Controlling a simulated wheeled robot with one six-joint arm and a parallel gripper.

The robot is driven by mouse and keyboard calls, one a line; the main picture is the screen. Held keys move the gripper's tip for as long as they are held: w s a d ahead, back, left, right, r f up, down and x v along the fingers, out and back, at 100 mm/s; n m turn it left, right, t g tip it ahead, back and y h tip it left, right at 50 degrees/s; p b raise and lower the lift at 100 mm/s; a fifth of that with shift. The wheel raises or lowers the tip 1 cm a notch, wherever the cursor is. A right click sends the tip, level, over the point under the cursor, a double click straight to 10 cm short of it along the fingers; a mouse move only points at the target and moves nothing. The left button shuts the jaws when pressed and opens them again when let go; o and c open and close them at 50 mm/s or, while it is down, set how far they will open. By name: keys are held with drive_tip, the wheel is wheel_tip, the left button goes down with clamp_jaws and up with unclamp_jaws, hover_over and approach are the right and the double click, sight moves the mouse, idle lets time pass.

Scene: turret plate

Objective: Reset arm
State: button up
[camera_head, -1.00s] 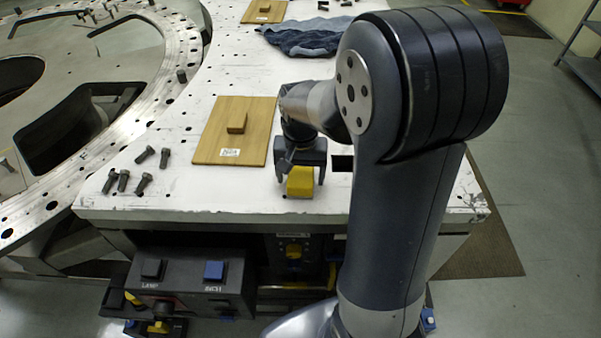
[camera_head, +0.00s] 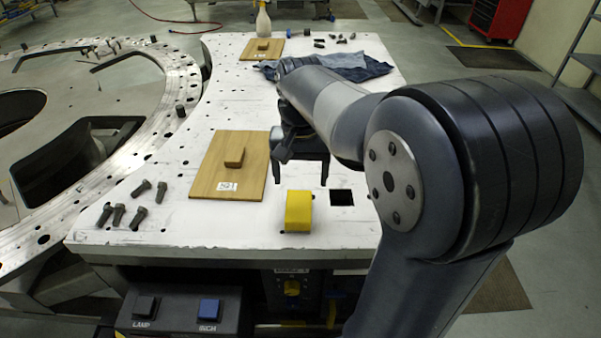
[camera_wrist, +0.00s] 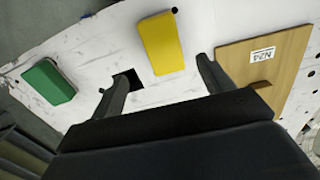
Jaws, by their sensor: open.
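My gripper (camera_head: 300,182) is open and empty above the white table (camera_head: 300,262). In the head view it is just behind the yellow block (camera_head: 298,211), apart from it. In the wrist view the two fingers of my gripper (camera_wrist: 162,80) are spread wide, and the yellow block (camera_wrist: 161,43) lies on the table beyond them, between the finger lines. My forearm covers part of the table's right side in the head view.
A wooden board (camera_head: 229,168) with a small wooden handle lies left of my gripper. Several bolts (camera_head: 125,208) lie at the table's left edge. A square hole (camera_head: 341,198) is beside the yellow block. A blue cloth (camera_head: 345,65) lies further back. The wrist view shows a green block (camera_wrist: 48,81).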

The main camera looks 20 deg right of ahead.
sight(298, 209)
drive_tip(key=f, duration=0.7)
drive_tip(key=f+p, duration=0.1)
drive_tip(key=f, duration=0.2)
drive_tip(key=shift+s+a+f, duration=0.3)
drive_tip(key=shift+a+f, duration=0.05)
drive_tip(key=shift+f, duration=0.05)
wheel_tip(298, 209, up, 5)
drive_tip(key=shift+w+f, duration=0.1)
drive_tip(key=shift+f, duration=0.05)
drive_tip(key=shift+r, duration=0.55)
